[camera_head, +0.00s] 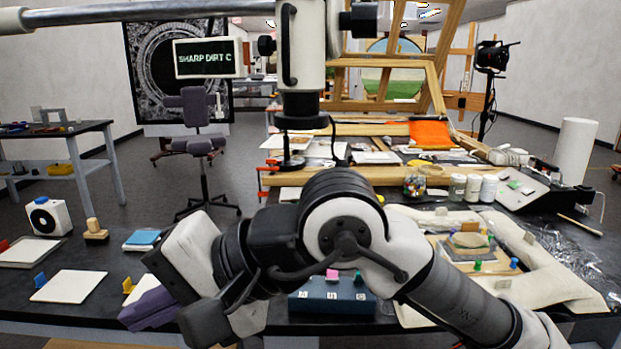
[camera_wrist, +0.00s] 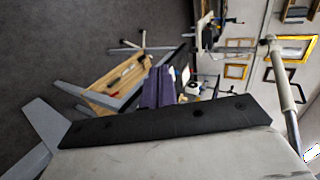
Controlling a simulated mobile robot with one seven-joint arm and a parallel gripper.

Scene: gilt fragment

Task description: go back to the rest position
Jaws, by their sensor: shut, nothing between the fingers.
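My gripper (camera_head: 150,309) has purple fingers and is at the lower left of the head view, close to the front edge of the dark table (camera_head: 205,268). In the wrist view the purple fingers (camera_wrist: 159,87) are together, with nothing seen between them. My arm is folded across the middle of the head view and hides part of the table.
A blue block with letters (camera_head: 332,296) sits under my arm. Left of it are white tiles (camera_head: 70,286), a blue pad (camera_head: 143,239) and a white round-faced device (camera_head: 48,217). At right are jars (camera_head: 473,188) and a padded frame (camera_head: 545,275). A chair (camera_head: 200,145) stands behind.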

